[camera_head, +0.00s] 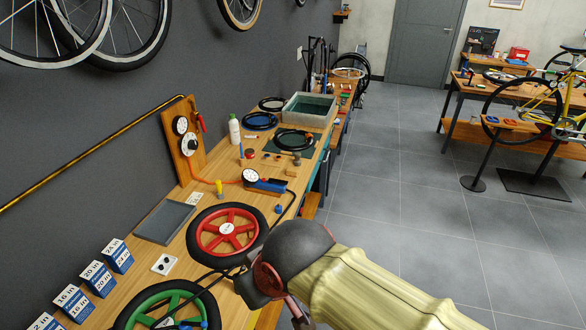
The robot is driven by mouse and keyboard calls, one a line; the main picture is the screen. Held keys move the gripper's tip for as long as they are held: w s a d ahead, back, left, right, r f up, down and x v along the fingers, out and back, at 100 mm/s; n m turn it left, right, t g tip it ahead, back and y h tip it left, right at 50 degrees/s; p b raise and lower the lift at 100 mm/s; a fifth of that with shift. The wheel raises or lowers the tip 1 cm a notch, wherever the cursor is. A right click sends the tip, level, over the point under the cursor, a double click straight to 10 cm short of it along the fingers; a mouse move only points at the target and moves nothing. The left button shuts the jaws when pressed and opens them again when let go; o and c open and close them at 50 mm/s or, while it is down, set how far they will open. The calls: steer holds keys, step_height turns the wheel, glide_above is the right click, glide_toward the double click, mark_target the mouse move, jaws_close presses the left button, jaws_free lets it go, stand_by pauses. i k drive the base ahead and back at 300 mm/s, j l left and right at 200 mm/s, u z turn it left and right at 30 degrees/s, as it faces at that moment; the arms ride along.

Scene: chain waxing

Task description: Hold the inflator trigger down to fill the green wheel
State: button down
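The green wheel (147,303) lies flat on the wooden bench with a black tyre, partly cut off by the bottom edge. A blue inflator (268,185) with a round white gauge (250,175) lies farther along the bench. An orange hose runs from it towards the wall board, and a black hose leaves its right side. I cannot make out its trigger. My gripper (258,282) is the dark end of my arm, over the bench's front edge, right of the green wheel and nearer than the inflator. Its fingers and anything between them are hidden or unclear.
A red wheel (205,233) lies between the green wheel and the inflator. A grey tray (165,222), a small white plate (164,264) and blue size blocks (98,279) stand left. A gauge board (184,143) leans at the wall.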

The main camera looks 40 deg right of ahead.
mark_target(270, 181)
steer(key=i+l+z, duration=0.15)
steer(key=z, duration=0.85)
steer(key=i+l+u, duration=0.1)
steer(key=i+l, duration=0.3)
steer(key=i+l+u, duration=0.1)
steer(key=i+l, duration=0.25)
steer(key=i+l+u, duration=0.1)
steer(key=i+l, duration=0.25)
steer(key=l, duration=0.25)
steer(key=i+l, duration=0.3)
steer(key=l, duration=0.2)
steer(key=i+u, duration=0.05)
